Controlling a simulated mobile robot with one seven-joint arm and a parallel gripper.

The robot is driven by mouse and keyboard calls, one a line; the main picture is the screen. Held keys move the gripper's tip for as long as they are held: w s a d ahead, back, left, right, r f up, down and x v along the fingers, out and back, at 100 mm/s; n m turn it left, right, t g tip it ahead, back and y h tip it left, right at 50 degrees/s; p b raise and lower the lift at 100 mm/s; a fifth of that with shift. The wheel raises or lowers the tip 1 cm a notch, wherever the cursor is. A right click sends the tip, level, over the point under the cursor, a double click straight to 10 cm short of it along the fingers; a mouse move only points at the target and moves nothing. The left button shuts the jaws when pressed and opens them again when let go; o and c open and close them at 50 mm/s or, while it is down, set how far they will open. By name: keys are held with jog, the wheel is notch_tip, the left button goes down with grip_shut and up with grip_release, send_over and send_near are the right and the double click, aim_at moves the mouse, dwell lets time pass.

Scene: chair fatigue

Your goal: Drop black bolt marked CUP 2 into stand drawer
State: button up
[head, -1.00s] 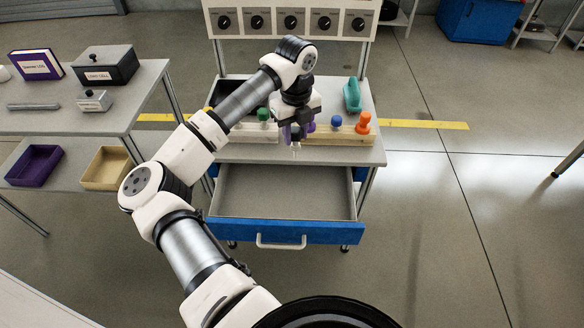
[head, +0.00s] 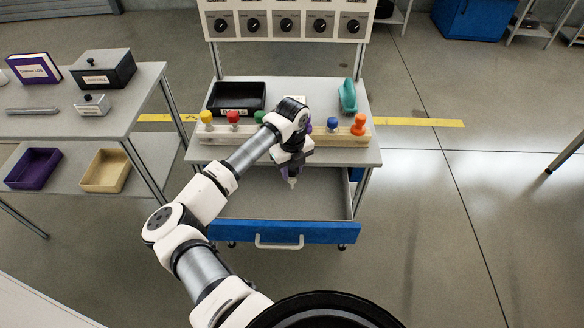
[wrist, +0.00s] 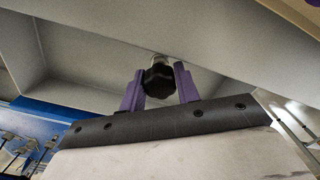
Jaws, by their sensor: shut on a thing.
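My gripper (wrist: 160,84) is shut on a black bolt (wrist: 158,76). In the wrist view the bolt's dark knobbed head sits between the two purple fingers, with a pale part beyond it. No marking on it is readable. In the head view my gripper (head: 291,174) hangs over the open drawer (head: 250,205) of the stand, near the drawer's back right part. The bolt's pale tip points down below the fingers. The drawer has a grey inside and a blue front with a white handle, and its visible floor is bare.
A wooden rack (head: 345,138) with several coloured knobs stands along the stand's front edge, close behind my gripper. A black bin (head: 236,97) and a teal object (head: 348,96) sit behind it. A side table (head: 75,100) with boxes and trays is at left.

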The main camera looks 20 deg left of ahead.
jog(key=shift+f+b, duration=0.4)
jog(key=shift+f, duration=0.1)
jog(key=shift+f, duration=0.1)
jog(key=o, duration=0.6)
jog(key=shift+o, duration=0.2)
jog(key=shift+r+p, duration=0.4)
jog(key=shift+r, duration=0.2)
notch_tip(320, 180, up, 12)
jog(key=b, duration=0.2)
